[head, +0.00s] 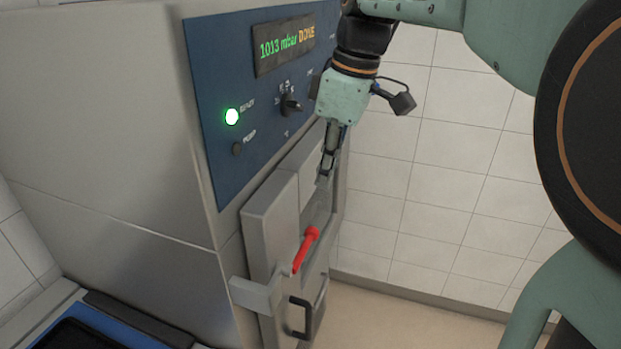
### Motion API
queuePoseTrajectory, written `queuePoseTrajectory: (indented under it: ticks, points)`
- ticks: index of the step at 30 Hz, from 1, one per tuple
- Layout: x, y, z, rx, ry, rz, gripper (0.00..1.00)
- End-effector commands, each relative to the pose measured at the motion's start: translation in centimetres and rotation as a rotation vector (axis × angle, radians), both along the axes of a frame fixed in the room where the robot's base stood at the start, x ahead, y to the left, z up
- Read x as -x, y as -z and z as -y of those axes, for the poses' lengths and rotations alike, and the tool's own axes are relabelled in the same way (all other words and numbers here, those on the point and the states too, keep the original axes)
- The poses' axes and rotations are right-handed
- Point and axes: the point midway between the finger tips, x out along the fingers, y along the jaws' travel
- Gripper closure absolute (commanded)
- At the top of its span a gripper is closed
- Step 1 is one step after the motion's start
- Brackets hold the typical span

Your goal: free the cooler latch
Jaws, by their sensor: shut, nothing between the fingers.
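The cooler is the large grey cabinet (100,140) with a blue control panel (215,105). Its latch is most likely the red handle (306,248), which slants on the front of the grey door (268,225). My gripper (325,176) points down in front of the door, above and a little right of the red handle, and apart from it. It is shut and empty. Whether its fingertips touch the door behind them I cannot tell.
A display (284,45) reads "1013 mbar DONE", and a green lamp (232,116) is lit. A black knob (291,104) sits on the panel. A dark pull handle (309,316) is low on the door. A tiled wall (440,165) stands at the right.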

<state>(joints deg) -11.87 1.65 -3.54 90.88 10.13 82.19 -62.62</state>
Motion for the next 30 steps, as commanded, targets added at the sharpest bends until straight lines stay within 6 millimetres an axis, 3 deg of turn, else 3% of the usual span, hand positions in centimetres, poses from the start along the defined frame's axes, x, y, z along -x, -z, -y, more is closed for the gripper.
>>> queuePoseTrajectory:
  ticks: [5, 19, 24, 30]
  points:
    - [0.0, 1.9, -0.3, 0.001, -0.001, -0.005, 1.00]
    - [-0.7, 11.1, -2.1, 0.002, -0.002, -0.004, 1.00]
    - [-0.9, 12.9, -2.4, 0.001, 0.001, -0.001, 1.00]
    - [-1.0, 13.6, -2.5, 0.000, 0.001, 0.001, 1.00]
